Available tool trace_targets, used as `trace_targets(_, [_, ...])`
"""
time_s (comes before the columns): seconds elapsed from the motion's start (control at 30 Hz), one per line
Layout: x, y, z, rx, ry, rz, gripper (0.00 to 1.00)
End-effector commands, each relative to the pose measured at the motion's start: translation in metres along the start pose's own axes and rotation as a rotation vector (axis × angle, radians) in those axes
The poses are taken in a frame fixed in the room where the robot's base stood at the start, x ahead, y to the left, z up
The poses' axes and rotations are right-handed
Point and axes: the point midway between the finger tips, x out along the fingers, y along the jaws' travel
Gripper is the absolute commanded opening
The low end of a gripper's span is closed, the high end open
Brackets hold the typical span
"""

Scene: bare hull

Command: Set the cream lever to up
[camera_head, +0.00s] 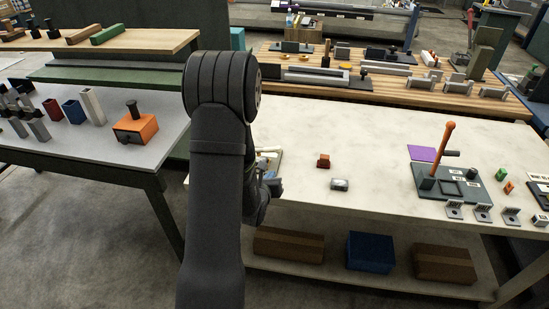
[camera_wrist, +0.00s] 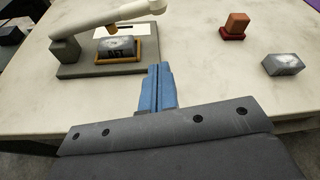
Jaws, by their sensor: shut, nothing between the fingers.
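The cream lever (camera_wrist: 105,17) is in the wrist view at upper left. It slants from a grey block at its left end to a rounded tip at upper right, over a grey base plate (camera_wrist: 70,70). An orange-framed grey block marked "AFT" (camera_wrist: 118,48) sits on the plate beneath it. In the head view only a bit of the cream lever (camera_head: 269,149) shows beside my arm, which hides the rest. My gripper (camera_wrist: 158,72) has its blue fingers shut and empty, in front of the plate's right edge in the picture and apart from the lever.
A red-brown block (camera_wrist: 236,24) and a grey block (camera_wrist: 284,64) stand right of my gripper. An orange lever (camera_head: 447,145) stands upright on a dark plate farther right, near several small brackets. The pale tabletop (camera_head: 375,140) between is mostly clear.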

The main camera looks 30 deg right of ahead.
Motion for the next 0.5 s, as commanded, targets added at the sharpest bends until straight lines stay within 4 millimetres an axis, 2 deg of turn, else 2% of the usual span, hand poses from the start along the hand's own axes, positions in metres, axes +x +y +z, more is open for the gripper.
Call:
trace_targets(0.13, [0.001, 0.003, -0.003, 0.041, 0.008, 0.005, 0.0])
trace_targets(0.23, [0.011, 0.003, -0.003, 0.043, 0.007, 0.005, 0.0])
trace_targets(0.5, [0.066, 0.003, -0.004, 0.042, 0.007, 0.004, 0.0])
